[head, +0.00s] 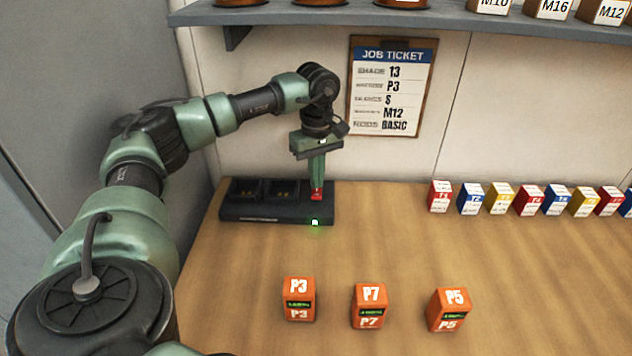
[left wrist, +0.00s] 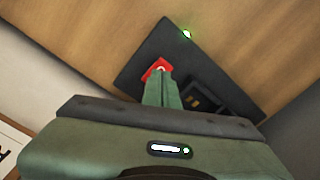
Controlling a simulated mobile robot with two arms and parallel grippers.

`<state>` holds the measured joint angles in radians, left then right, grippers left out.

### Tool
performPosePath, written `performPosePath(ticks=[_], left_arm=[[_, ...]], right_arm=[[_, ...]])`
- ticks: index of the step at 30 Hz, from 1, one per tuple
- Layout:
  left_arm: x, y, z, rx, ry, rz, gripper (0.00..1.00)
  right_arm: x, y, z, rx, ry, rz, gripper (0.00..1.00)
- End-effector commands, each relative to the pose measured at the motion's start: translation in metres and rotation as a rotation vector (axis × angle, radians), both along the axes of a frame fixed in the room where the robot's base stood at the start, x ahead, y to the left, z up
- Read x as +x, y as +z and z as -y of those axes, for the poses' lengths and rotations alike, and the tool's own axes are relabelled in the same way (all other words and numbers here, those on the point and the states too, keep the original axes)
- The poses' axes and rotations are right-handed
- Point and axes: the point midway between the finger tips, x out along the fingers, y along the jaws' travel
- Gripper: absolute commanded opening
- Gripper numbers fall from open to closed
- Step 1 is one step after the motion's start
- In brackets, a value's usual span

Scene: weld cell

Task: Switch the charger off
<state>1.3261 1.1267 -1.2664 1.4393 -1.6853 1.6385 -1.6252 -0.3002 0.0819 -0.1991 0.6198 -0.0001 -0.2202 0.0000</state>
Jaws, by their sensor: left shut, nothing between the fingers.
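The black charger (head: 262,212) sits at the back left of the wooden bench, with empty battery bays on its left part. A red switch (head: 317,196) is on its right part, and a green light (head: 315,222) glows on its front edge. My left gripper (head: 317,187) is shut and empty, pointing down with its fingertips at the red switch. In the left wrist view the fingertips (left wrist: 160,76) overlap the red switch (left wrist: 154,67), and the charger (left wrist: 150,45) and its lit green light (left wrist: 187,34) show beyond. I cannot tell whether the fingertips press on the switch. My right gripper is not in view.
Orange batteries P3 (head: 299,298), P7 (head: 369,305) and P5 (head: 448,309) stand on the bench in front. Several small coloured boxes (head: 529,200) line the back right. A job ticket (head: 391,87) hangs on the wall below a shelf (head: 400,17). The bench middle is clear.

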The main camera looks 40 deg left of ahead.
Motion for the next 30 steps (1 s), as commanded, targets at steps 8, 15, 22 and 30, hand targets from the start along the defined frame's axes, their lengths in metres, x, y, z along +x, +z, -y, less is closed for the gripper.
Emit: performPosePath(ticks=[8, 15, 22, 30], left_arm=[[0.0, -0.004, 0.0, 0.0, 0.0, 0.0, 0.0], [0.0, -0.008, 0.0, 0.0, 0.0, 0.0, 0.0], [0.0, -0.011, 0.0, 0.0, 0.0, 0.0, 0.0], [0.0, -0.015, 0.0, 0.0, 0.0, 0.0, 0.0]], right_arm=[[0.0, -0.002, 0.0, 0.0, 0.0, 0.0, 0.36], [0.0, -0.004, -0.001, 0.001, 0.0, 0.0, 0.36], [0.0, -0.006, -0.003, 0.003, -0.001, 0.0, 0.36], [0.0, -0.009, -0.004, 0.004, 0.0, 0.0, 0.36]])
